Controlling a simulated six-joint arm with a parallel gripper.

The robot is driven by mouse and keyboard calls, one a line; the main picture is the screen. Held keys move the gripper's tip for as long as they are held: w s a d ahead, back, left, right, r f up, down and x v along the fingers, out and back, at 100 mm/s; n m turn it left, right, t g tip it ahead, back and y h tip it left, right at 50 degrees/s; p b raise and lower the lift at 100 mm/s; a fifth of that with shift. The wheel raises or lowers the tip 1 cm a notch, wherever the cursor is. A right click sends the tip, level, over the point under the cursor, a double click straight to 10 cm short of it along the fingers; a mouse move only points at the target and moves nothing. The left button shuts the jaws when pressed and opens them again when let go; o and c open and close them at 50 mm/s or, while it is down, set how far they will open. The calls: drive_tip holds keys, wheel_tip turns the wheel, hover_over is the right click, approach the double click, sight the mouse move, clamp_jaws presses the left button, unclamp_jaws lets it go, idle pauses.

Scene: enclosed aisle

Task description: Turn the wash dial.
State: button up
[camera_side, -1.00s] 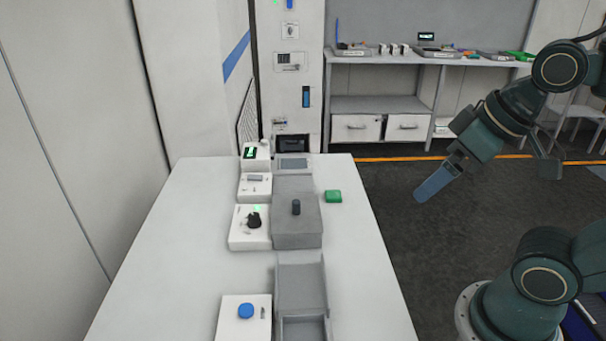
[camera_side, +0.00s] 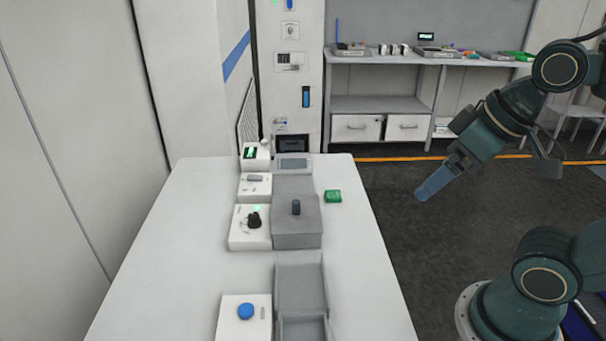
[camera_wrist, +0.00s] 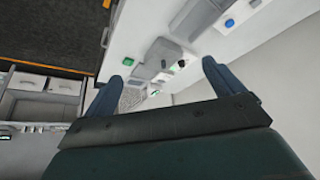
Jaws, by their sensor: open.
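A black knob (camera_side: 254,220) sits on a white box (camera_side: 236,240) with a small green light, left of a grey block in the side view. I take it as the wash dial, but its label is not readable. A blue round knob (camera_side: 246,311) is on another white box nearer the camera. A dark upright cylinder (camera_side: 296,207) stands on the grey block (camera_side: 297,239). My gripper (camera_side: 420,196) is right of the table, over the dark floor, apart from all of these. In the wrist view its two blue fingers (camera_wrist: 162,70) are spread with nothing between them.
The white table (camera_side: 170,260) has free room on its left side. A green block (camera_side: 333,196) lies near its right edge. A grey open tray (camera_side: 301,290) is at the front. Smaller white boxes (camera_side: 254,187) and a grey panel (camera_side: 293,163) stand farther back.

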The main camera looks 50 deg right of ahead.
drive_tip(key=shift+w+r, duration=0.15)
drive_tip(key=shift+w, duration=0.05)
drive_tip(key=c, duration=0.7)
drive_tip(key=shift+w+r, duration=0.2)
drive_tip(key=shift+w, duration=0.1)
drive_tip(key=shift+c, duration=0.7)
drive_tip(key=w+r+m+g, duration=0.2)
drive_tip(key=w+r+m, duration=0.15)
drive_tip(key=w, duration=0.75)
drive_tip(key=m+g, duration=0.3)
drive_tip(key=m, duration=0.9)
hover_over(254, 215)
wheel_tip(254, 215, down, 17)
drive_tip(key=shift+s, duration=0.2)
drive_tip(key=shift+f, duration=0.15)
drive_tip(key=shift+w+f, duration=0.15)
drive_tip(key=shift+f, duration=6.65)
